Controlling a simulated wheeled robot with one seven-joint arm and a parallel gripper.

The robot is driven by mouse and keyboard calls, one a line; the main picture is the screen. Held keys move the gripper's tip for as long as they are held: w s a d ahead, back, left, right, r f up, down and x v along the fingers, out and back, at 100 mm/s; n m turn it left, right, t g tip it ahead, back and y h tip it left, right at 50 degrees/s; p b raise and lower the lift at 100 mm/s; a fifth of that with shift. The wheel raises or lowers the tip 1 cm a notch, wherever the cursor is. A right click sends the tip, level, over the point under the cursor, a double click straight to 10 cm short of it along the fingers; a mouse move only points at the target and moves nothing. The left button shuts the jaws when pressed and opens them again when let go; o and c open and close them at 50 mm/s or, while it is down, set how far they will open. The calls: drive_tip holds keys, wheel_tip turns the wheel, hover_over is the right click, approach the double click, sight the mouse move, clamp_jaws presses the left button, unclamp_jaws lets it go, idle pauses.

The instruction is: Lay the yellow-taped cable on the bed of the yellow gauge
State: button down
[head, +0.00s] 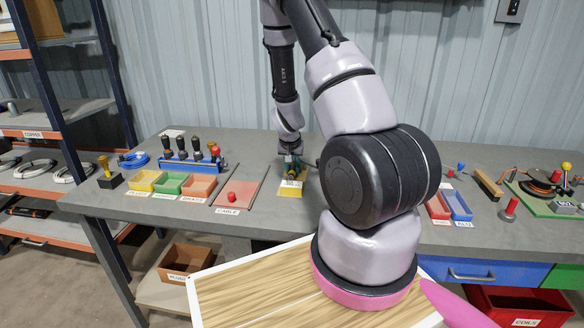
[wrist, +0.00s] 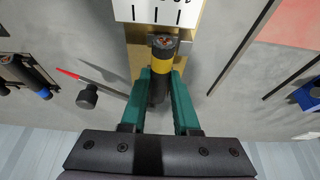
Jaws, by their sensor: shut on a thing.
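The yellow-taped cable (wrist: 161,68) is a short, thick black piece with a yellow band, its cut copper end towards the gauge's scale in the wrist view. My gripper (wrist: 161,80) has green fingers shut on the cable from both sides. The yellow gauge (wrist: 195,40) lies behind and under the cable, with its white marked scale plate (wrist: 155,10) at the top edge. In the head view the gauge (head: 290,193) stands on the bench with my gripper (head: 290,163) just over its back part. I cannot tell whether the cable touches the bed.
Red and blue trays (head: 449,207) lie to the right. A red-tipped tool (wrist: 68,74) lies beside the gauge.

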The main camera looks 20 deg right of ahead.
drive_tip(key=shift+f, duration=0.55)
idle(0.6)
drive_tip(key=c, duration=0.6)
unclamp_jaws()
drive_tip(key=shift+r, duration=0.1)
drive_tip(key=shift+r, duration=3.4)
